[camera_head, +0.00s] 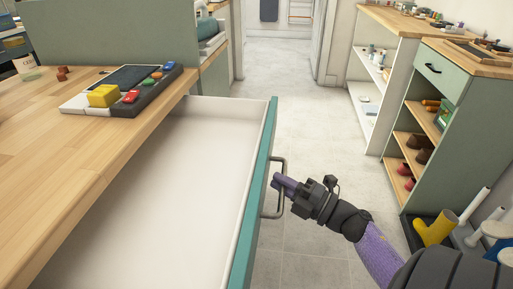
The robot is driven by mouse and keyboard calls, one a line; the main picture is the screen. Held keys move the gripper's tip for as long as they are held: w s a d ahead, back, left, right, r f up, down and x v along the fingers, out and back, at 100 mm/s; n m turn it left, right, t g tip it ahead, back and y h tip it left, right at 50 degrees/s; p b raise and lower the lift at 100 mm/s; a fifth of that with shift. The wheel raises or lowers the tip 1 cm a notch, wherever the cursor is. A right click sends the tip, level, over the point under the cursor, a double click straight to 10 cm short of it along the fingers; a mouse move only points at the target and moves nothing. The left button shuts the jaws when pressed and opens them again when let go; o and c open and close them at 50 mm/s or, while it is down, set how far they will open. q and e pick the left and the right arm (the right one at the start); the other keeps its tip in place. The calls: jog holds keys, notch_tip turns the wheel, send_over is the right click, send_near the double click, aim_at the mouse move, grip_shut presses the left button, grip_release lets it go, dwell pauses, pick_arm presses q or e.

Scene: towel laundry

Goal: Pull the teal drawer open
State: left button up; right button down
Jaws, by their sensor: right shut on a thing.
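The teal drawer (259,185) stands pulled out from under the wooden counter, and its white inside is empty where it shows. Its metal bar handle (282,187) is on the outer face of the teal front. My right gripper (282,187) is shut on the handle, with the arm coming in from the lower right. The drawer's near end is cut off by the bottom edge of the picture. My left gripper is not in view.
The wooden counter (50,165) is at the left, with a panel of coloured blocks (125,92) on it. A green shelf unit (428,125) and yellow boots (437,229) stand at the right. The pale tiled floor (300,110) between is clear.

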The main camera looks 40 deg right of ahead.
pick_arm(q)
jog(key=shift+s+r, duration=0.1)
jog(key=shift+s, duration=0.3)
pick_arm(e)
jog(key=shift+s+d, duration=0.45)
jog(key=shift+s, duration=0.15)
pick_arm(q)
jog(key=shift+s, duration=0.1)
pick_arm(e)
jog(key=c, duration=0.6)
grip_release()
jog(key=shift+c, duration=0.2)
pick_arm(q)
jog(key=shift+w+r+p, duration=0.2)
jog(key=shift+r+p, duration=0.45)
jog(key=shift+p, duration=0.05)
pick_arm(e)
jog(key=v, duration=1)
